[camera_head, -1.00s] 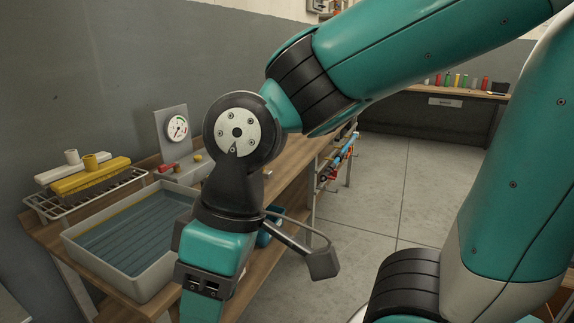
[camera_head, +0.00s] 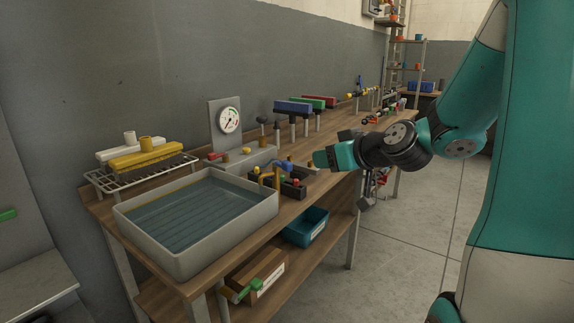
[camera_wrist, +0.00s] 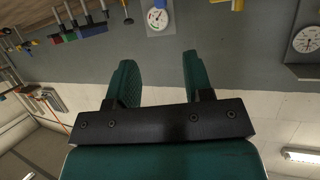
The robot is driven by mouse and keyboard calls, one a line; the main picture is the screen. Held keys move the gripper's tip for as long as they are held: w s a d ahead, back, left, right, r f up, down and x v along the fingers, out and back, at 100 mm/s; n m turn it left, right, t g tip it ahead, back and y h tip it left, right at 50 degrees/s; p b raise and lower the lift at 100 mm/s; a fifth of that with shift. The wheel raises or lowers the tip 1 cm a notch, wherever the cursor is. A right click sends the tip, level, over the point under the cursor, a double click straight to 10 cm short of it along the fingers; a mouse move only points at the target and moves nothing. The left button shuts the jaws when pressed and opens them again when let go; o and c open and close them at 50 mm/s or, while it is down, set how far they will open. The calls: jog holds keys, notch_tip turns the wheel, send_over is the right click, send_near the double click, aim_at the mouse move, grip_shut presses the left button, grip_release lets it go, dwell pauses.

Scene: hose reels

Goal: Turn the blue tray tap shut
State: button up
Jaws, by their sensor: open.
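The blue tray tap (camera_head: 283,167) stands at the right end of the grey tray (camera_head: 190,262). It has a blue handle on a brass-coloured pipe that bends toward the tray. The tray holds bluish water; I cannot tell whether any runs from the spout. My gripper (camera_head: 319,159) is a little to the right of the tap in the head view, apart from it and over the bench. In the wrist view my gripper (camera_wrist: 155,58) shows two teal fingers spread apart with nothing between them. The tap is not clearly seen in the wrist view.
A dial gauge (camera_head: 229,121) on a grey panel stands behind the tap. A rack (camera_head: 138,177) with yellow and white brushes is at the left. A dark box (camera_head: 292,188) with small coloured items sits by the tap. Coloured blocks on posts (camera_head: 294,108) stand further back.

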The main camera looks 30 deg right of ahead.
aim_at(287, 162)
jog(key=p+x, duration=0.3)
jog(key=x, duration=1.3)
jog(key=shift+a+f, duration=0.1)
jog(key=shift+a, duration=0.05)
grip_shut()
